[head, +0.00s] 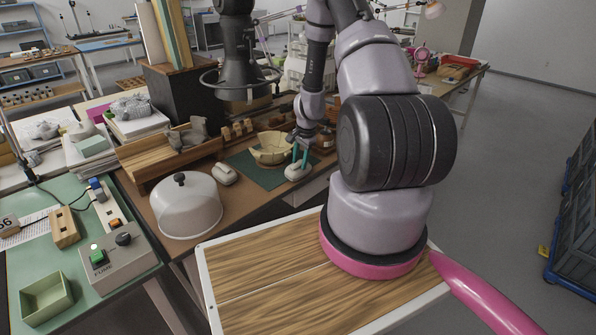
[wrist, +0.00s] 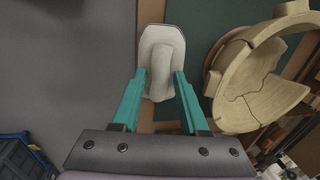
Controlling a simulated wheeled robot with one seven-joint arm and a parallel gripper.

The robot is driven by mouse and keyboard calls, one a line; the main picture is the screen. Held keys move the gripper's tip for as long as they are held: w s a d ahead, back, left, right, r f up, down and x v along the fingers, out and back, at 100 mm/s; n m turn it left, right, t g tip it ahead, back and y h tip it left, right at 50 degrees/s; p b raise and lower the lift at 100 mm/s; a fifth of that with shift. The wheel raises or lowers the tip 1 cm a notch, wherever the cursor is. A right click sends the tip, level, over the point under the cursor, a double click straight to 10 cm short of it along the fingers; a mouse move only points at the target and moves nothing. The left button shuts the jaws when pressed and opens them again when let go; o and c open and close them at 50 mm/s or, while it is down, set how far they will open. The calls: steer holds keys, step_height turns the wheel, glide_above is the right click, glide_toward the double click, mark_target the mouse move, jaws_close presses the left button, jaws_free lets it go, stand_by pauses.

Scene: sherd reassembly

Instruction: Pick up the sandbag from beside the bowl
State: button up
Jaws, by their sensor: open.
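The pale grey-white sandbag (head: 296,174) lies at the front edge of the green mat, to the right of and nearer than the bowl (head: 268,150). In the wrist view the sandbag (wrist: 163,42) has a raised middle ridge and a flat rim. The bowl (wrist: 235,110) is cream, with visible crack lines, and lies to its right, apart from it. My gripper (head: 299,159) points down over the sandbag with teal fingers. In the wrist view the open fingers (wrist: 161,76) stand on either side of its near part; I cannot tell whether they touch it.
A second pale bag (head: 225,174) lies left of the green mat (head: 263,179). A clear dome cover (head: 188,208) stands further left, and a wooden rack (head: 170,152) is behind it. A black ring-shaped fixture (head: 240,78) hangs above the bench. Floor shows beyond the bench edge.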

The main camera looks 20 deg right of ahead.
mark_target(300, 163)
jaws_close()
steer(key=shift+r, duration=0.15)
steer(key=shift+r, duration=3.4)
